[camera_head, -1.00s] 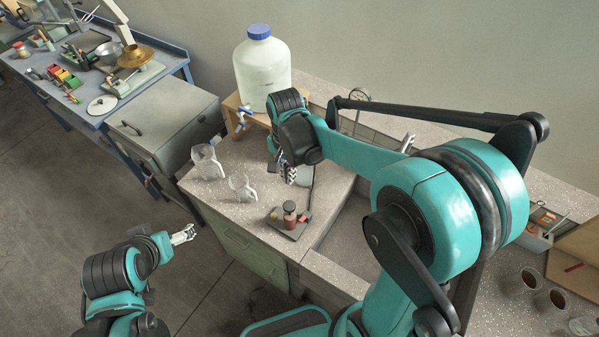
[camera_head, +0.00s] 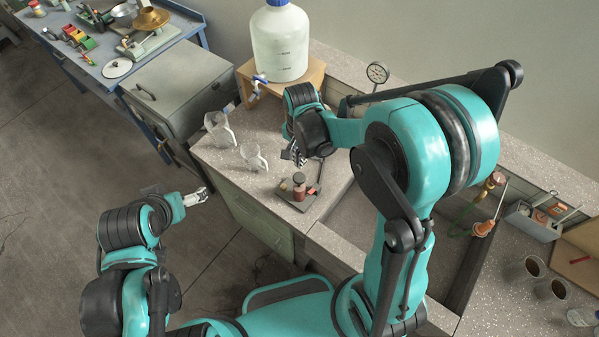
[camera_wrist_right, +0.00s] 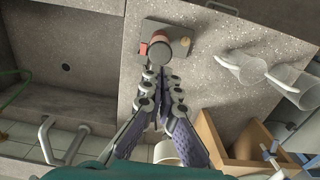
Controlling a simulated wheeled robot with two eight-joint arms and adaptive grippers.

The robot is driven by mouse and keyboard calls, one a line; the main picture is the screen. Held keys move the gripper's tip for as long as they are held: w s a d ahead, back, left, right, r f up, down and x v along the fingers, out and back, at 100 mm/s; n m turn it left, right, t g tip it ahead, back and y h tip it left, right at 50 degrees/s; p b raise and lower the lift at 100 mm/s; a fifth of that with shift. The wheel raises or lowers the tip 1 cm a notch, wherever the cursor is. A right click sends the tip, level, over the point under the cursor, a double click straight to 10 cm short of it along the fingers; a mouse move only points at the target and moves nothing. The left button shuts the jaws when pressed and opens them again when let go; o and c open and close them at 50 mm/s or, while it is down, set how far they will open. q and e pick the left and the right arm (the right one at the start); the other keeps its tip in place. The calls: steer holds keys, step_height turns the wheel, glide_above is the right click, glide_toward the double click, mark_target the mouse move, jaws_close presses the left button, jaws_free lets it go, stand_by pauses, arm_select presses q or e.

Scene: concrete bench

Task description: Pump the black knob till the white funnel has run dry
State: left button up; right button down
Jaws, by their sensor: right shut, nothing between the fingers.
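The dark knob (camera_head: 299,178) tops a small reddish-brown pump on a grey base plate (camera_head: 285,194) on the bench. In the right wrist view the knob (camera_wrist_right: 160,52) is just beyond the fingertips. My right gripper (camera_head: 294,157) is shut and empty, behind the knob in the head view; its closed fingers (camera_wrist_right: 160,72) point at the pump, and contact cannot be told. A white round rim (camera_wrist_right: 166,152), perhaps the funnel, shows partly behind the fingers in the wrist view; its contents are hidden. My left gripper (camera_head: 197,197) is off the bench's left side, its opening unclear.
Two clear jugs (camera_head: 252,157) stand left of the pump. A sunken basin (camera_head: 385,212) lies right of the pump. A gauge (camera_head: 377,72) stands at the back.

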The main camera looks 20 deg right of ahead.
mark_target(300, 177)
step_height(300, 177, down, 7)
steer(key=shift+r+b, duration=0.1)
steer(key=shift+b, duration=0.4)
step_height(300, 177, down, 4)
steer(key=b, duration=0.4)
steer(key=shift+s, duration=0.1)
